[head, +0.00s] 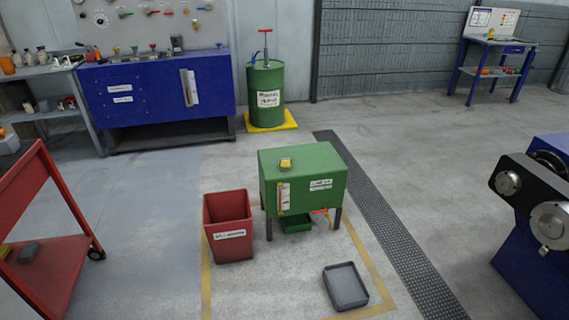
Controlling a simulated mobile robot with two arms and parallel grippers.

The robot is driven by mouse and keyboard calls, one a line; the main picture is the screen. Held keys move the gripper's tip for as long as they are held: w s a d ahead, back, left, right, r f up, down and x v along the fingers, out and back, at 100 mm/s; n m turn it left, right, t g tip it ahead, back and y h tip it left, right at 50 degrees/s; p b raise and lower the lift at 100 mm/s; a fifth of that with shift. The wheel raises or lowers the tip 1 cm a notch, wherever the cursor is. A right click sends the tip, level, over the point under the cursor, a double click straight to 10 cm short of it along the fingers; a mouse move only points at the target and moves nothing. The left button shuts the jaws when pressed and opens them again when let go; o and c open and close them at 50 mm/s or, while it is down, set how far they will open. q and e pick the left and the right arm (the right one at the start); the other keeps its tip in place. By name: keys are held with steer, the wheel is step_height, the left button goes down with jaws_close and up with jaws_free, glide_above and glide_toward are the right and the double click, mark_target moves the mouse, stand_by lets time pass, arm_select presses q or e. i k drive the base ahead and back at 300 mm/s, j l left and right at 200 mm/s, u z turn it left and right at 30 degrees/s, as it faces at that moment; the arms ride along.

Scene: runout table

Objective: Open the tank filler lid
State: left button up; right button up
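A green box-shaped tank (321,165) stands on dark legs in the middle of the head view. A small yellow lid (286,163) sits on its top, near the front left; it looks closed, but it is small. The tank's front carries a pale gauge strip, a label and, low on the right, a red-handled tap (320,211). Neither of my grippers shows in the head view.
A red bin (228,226) stands close to the tank's left. A green tray lies beneath the tank, and a grey tray (345,286) lies on the floor in front. A red cart (50,240) is at left, a blue machine (535,245) at right.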

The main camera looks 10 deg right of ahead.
mark_target(284, 162)
steer(key=i+j+z, duration=0.1)
steer(key=i, duration=0.9)
